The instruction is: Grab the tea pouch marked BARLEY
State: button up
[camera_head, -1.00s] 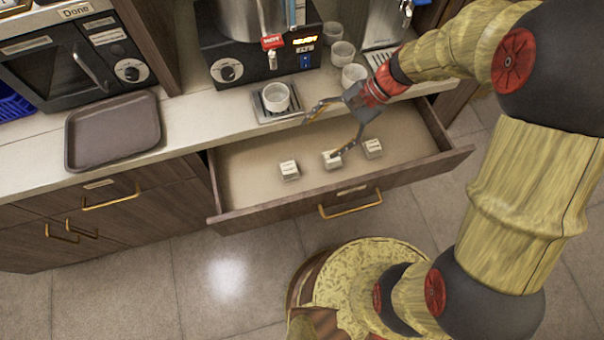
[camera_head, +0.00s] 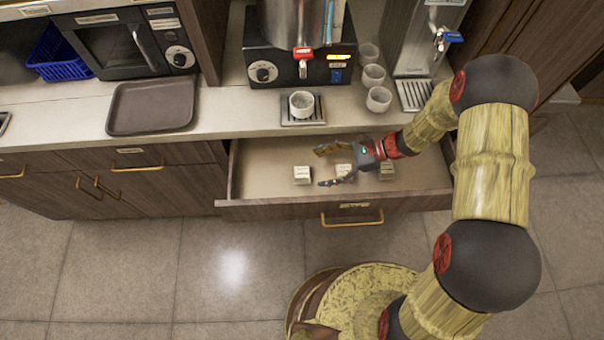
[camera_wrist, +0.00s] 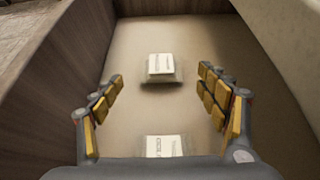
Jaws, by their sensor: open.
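Several small clear pouches with white labels lie in the open drawer (camera_head: 270,160): a left pouch (camera_head: 302,175), a middle pouch (camera_head: 343,170) and a right pouch (camera_head: 387,170). The label print is too small or blurred to read, so I cannot tell which is BARLEY. My gripper (camera_head: 323,167) is open and empty, inside the drawer area and pointing left. In the wrist view one pouch (camera_wrist: 161,66) lies ahead, a little beyond and between the fingertips (camera_wrist: 160,82). Another pouch (camera_wrist: 164,147) lies close in front of the palm, partly hidden by it.
The drawer front (camera_head: 335,207) and side walls (camera_wrist: 60,75) surround the pouches. On the counter stand a cup (camera_head: 302,104) on a drip tray, more cups (camera_head: 378,99), a hot-water machine (camera_head: 300,65) and a brown tray (camera_head: 152,106). The drawer floor left of the pouches is clear.

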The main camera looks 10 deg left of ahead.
aim_at(303, 172)
jog(key=b+x, duration=0.2)
jog(key=x, duration=0.4)
jog(key=shift+w+a+r, duration=0.1)
jog(key=shift+a, duration=0.05)
jog(key=shift+c, duration=1.1)
jog(key=c, duration=1)
